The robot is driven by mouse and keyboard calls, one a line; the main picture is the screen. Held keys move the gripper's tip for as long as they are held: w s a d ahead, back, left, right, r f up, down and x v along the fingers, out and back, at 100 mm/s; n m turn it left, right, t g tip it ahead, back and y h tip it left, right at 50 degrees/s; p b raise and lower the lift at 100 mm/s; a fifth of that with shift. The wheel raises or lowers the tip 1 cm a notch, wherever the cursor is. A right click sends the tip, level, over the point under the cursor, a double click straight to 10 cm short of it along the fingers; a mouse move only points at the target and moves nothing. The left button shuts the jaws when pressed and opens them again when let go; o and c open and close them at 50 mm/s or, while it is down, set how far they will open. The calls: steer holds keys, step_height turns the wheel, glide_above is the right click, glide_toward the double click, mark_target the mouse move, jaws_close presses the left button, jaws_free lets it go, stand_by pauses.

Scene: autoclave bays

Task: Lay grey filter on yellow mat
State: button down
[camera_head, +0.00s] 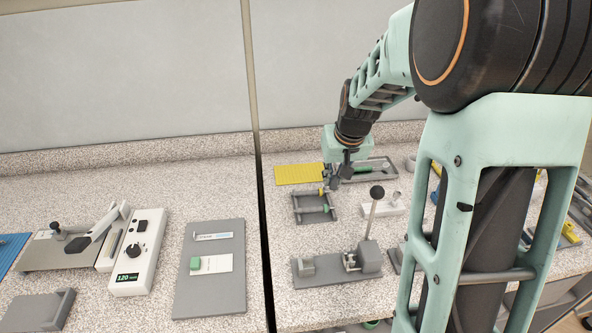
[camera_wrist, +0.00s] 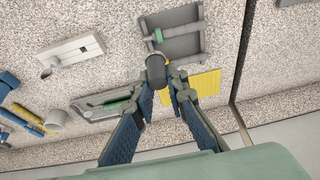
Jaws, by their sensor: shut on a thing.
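My gripper (camera_wrist: 160,84) is shut on a short dark grey cylinder, which looks like the grey filter (camera_wrist: 156,68). The filter sticks out past the fingertips. In the head view my gripper (camera_head: 332,184) hangs over the right-hand counter, close to the front right of the yellow mat (camera_head: 292,175). The filter is too small there to make out clearly. The mat is flat and ribbed, near the back of the counter, and its visible part is bare. In the wrist view the mat (camera_wrist: 208,82) lies just right of the fingers, partly hidden by one.
A grey tray (camera_head: 299,215) with a green-ringed rod lies below the gripper. Another grey tray (camera_head: 390,171) holds a green-marked item behind it. A lever device (camera_head: 335,272) stands nearer the front. A dark gap (camera_head: 265,235) separates the two counters.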

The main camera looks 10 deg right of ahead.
steer(key=w+d+r+n+b, duration=0.25)
steer(key=w+d, duration=0.35)
steer(key=w, duration=0.4)
steer(key=shift+m+y, duration=0.25)
steer(key=shift+y, duration=0.05)
steer(key=w+a+f+p, duration=0.1)
steer(key=w+a+f, duration=0.1)
steer(key=a, duration=0.1)
steer(key=w+a+f+p, duration=0.1)
steer(key=w+a+f, duration=0.2)
steer(key=w+a+f+p, duration=0.1)
steer(key=w+a+f, duration=0.1)
steer(key=a+f, duration=0.1)
steer(key=shift+w+a, duration=0.2)
steer(key=shift+a, duration=0.4)
steer(key=shift+w+a+f, duration=0.25)
steer(key=shift+a+f, duration=0.2)
steer(key=shift+f, duration=0.15)
steer(key=shift+w+a+f, duration=0.1)
steer(key=shift+f, duration=1.6)
steer(key=shift+f, duration=0.15)
steer(key=c, duration=1.9)
jaws_free()
